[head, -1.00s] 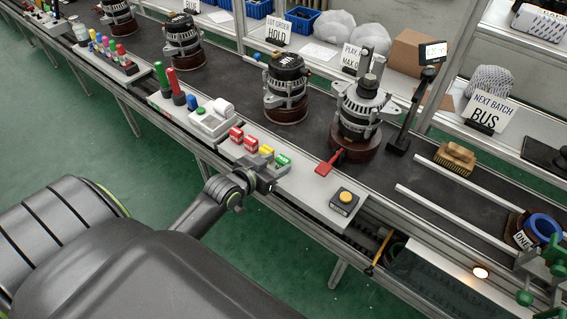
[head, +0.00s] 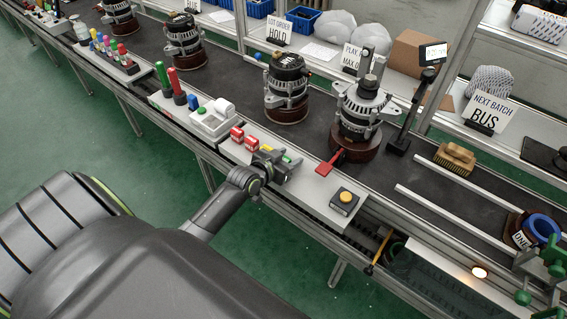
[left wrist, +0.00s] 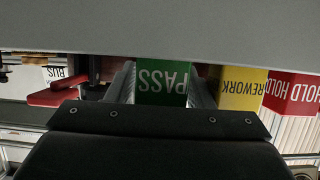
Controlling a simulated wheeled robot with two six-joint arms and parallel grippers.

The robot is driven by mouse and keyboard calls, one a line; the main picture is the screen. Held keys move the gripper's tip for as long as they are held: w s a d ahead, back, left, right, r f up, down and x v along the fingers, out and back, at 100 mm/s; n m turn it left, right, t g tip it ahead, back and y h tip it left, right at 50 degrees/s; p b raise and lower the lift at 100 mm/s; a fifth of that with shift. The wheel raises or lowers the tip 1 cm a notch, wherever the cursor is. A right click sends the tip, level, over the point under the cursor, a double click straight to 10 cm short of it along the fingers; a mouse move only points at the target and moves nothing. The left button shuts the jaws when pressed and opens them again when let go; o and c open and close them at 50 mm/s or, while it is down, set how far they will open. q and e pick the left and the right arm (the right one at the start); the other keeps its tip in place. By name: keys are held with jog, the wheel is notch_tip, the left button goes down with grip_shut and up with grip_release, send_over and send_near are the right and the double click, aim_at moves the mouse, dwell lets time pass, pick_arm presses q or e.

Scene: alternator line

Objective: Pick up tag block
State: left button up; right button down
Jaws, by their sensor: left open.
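The tag blocks stand in a row on a pale shelf at the line's front edge: two red blocks, one of them here (head: 237,134), a yellow block, and a green block (head: 286,160). In the left wrist view the green block (left wrist: 161,84) reads PASS, upside down. The yellow REWORK block (left wrist: 241,88) and red HOLD blocks (left wrist: 291,92) are right of it. My left gripper (head: 277,164) is open at the green block, with a finger on either side of it in the left wrist view; contact cannot be told. It partly hides the yellow and green blocks. My right gripper is not seen.
A red paddle-shaped handle (head: 329,164) and a yellow push button (head: 346,197) lie to the right. A white device (head: 212,119) stands to the left. Alternators, one here (head: 360,108), stand on the dark belt behind.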

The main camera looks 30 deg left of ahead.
pick_arm(q)
jog(key=shift+c, duration=0.5)
jog(key=c, duration=0.6)
